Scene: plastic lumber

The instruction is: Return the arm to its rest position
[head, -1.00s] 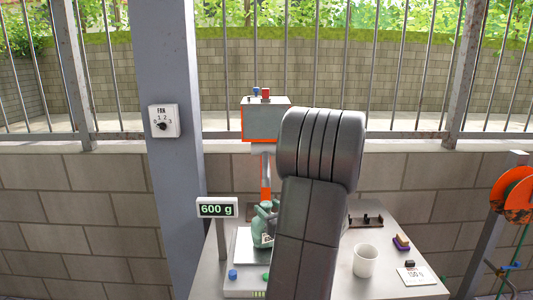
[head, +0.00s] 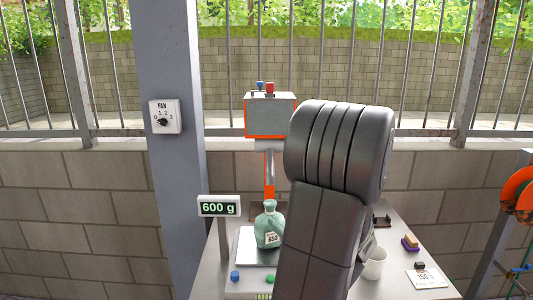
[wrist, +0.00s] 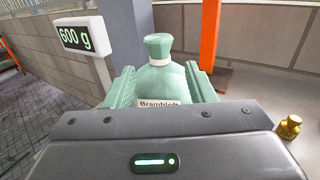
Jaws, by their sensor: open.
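My arm (head: 335,200), dark grey, rises across the middle of the head view and hides my gripper there. In the wrist view my gripper (wrist: 160,76) is open, with a pale green finger on each side of a green bottle (wrist: 163,80). Whether the fingers touch the bottle cannot be told. In the head view the bottle (head: 269,226) stands upright on the scale (head: 245,250), its label partly readable. The scale's display (head: 219,207) reads 600 g.
A grey and orange box (head: 270,115) on a post stands behind the bottle. A white cup (head: 374,263), a card (head: 426,279) and small items lie right of my arm. A pillar with a fan dial (head: 165,117) is at left. A brass weight (wrist: 289,127) shows in the wrist view.

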